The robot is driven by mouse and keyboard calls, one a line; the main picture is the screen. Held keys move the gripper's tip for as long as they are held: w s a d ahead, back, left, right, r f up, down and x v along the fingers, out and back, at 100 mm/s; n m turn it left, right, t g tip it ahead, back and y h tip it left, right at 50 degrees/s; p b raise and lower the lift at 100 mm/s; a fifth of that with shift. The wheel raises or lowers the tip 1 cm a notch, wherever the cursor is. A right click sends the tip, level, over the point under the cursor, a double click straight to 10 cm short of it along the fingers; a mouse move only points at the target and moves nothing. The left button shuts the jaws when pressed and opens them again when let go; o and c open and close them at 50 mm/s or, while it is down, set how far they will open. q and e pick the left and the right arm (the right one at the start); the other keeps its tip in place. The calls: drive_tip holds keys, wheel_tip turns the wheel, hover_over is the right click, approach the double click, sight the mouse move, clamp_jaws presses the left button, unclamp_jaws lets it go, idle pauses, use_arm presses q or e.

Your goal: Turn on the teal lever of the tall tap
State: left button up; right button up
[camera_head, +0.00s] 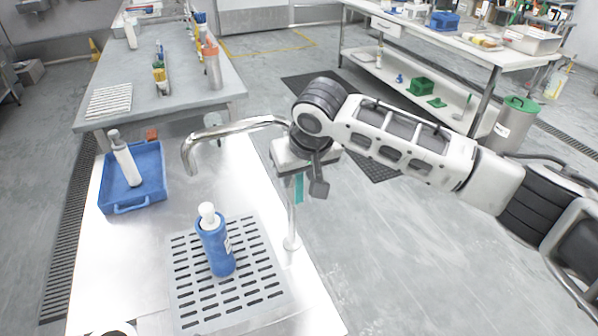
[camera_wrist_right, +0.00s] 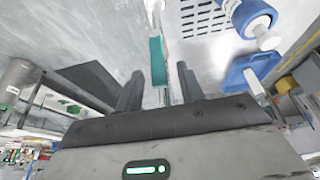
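The tall tap (camera_head: 240,128) stands at the right edge of the white counter, its spout curving to the left. Its teal lever (camera_head: 299,188) hangs on the upright, partly hidden by my right gripper (camera_head: 309,182). In the right wrist view the teal lever (camera_wrist_right: 157,62) lies at the mouth of the gripper (camera_wrist_right: 160,74). The two dark fingers stand apart on either side of it, with gaps visible, so the gripper is open. I cannot tell whether either finger touches the lever. My left gripper is not in view.
A blue bottle (camera_head: 216,243) with a white cap stands on the slotted drain grate (camera_head: 185,265), left of the tap. A blue tray (camera_head: 147,190) holding a white bottle (camera_head: 125,160) sits farther left. Open floor lies right of the counter.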

drive_tip(key=shift+f, duration=0.15)
drive_tip(key=shift+c, duration=0.4)
clamp_jaws()
drive_tip(key=shift+a, duration=0.1)
drive_tip(key=shift+s+a+f+n+t+h, duration=0.3)
drive_tip(key=shift+a+t+h, duration=0.3)
drive_tip(key=shift+h, duration=0.45)
drive_tip(key=shift+s+a+f+n+t+h, duration=0.25)
drive_tip(key=shift+a+t+h, duration=0.15)
drive_tip(key=shift+a+h, duration=0.5)
drive_tip(key=shift+s+a+f+n+t+h, duration=0.25)
drive_tip(key=shift+a+t+h, duration=0.3)
drive_tip(key=shift+h, duration=0.6)
